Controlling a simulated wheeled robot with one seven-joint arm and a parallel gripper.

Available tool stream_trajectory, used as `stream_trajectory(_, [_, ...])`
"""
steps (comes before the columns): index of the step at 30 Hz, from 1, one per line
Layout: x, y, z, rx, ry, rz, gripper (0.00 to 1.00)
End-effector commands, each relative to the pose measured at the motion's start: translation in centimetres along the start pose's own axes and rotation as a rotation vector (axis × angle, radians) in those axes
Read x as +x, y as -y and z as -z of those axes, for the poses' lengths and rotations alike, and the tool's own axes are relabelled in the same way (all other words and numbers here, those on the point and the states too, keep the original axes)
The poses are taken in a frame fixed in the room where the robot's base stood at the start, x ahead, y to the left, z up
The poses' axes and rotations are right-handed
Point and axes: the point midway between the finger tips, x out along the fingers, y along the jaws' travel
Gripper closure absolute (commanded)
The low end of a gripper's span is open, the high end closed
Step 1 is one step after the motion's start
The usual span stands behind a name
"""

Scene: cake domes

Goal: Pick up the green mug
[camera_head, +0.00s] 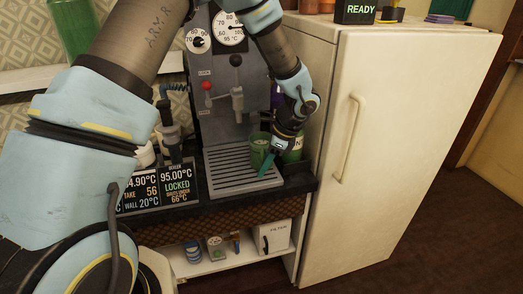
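The green mug (259,144) stands upright at the back right of the coffee machine's slatted drip tray (232,181). My gripper (269,157) is at the mug's right side, reaching down from the upper right. One teal finger shows in front of the mug's lower right. The other finger is hidden, so I cannot tell whether the gripper is open or shut, or whether it touches the mug.
A green labelled container (294,154) stands close behind my gripper. The coffee machine (222,110) rises behind the tray. A white fridge (390,130) borders the counter on the right. A readout panel (158,188) stands left of the tray.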

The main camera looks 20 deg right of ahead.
Motion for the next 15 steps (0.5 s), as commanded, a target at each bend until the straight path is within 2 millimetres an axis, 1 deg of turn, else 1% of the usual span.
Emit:
stream_trajectory(4, [1.3, 0.0, -0.1, 0.0, 0.001, 0.0, 0.69])
stream_trajectory(11, [1.6, 0.0, 0.0, 0.0, 0.0, 0.003, 0.69])
stream_trajectory(13, [1.6, 0.0, 0.0, -0.001, 0.0, 0.003, 0.75])
stream_trajectory(15, [1.6, 0.0, 0.0, -0.001, 0.0, 0.003, 0.83])
